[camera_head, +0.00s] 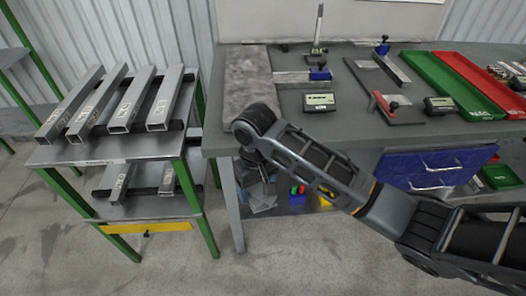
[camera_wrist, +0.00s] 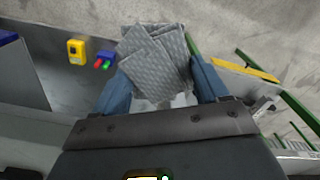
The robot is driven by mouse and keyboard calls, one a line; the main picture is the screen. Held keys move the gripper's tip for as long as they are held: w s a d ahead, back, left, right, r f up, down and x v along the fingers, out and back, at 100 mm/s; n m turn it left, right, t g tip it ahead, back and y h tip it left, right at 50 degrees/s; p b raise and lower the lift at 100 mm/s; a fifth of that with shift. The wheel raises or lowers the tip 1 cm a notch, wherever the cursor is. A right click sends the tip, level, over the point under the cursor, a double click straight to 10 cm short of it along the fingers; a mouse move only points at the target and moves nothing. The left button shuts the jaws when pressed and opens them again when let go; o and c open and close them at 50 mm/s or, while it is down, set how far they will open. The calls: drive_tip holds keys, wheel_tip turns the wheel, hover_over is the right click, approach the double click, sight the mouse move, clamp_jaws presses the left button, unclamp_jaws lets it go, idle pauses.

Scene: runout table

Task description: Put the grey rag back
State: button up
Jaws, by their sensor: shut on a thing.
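The grey rag (camera_wrist: 155,58) is a folded, patterned cloth that sits between the two blue fingers of my gripper (camera_wrist: 161,82) in the wrist view. The gripper is shut on it, and its folds spread out beyond the fingertips. In the head view my gripper (camera_head: 256,172) points down in front of the table's front edge, below the tabletop. The rag (camera_head: 263,197) shows there as a grey bunch under it, partly hidden by my arm.
The grey table (camera_head: 345,130) holds a mottled grey slab (camera_head: 248,78), gauges, a green tray (camera_head: 450,90) and a red tray (camera_head: 490,88). Left stands a green-framed rack (camera_head: 205,222) with steel tubes (camera_head: 160,105). Small coloured items (camera_head: 297,194) lie beneath the table.

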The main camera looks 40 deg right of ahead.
sight(251, 209)
drive_tip(key=shift+n, duration=0.6)
drive_tip(key=a+f, duration=0.1)
drive_tip(key=s+a+f, duration=0.1)
drive_tip(key=f, duration=0.1)
drive_tip(key=s+a+f, duration=0.1)
drive_tip(key=f, duration=0.1)
drive_tip(key=shift+s+a, duration=0.1)
drive_tip(key=shift+a+f, duration=0.15)
drive_tip(key=shift+w+a+r, duration=0.2)
drive_tip(key=shift+w, duration=0.1)
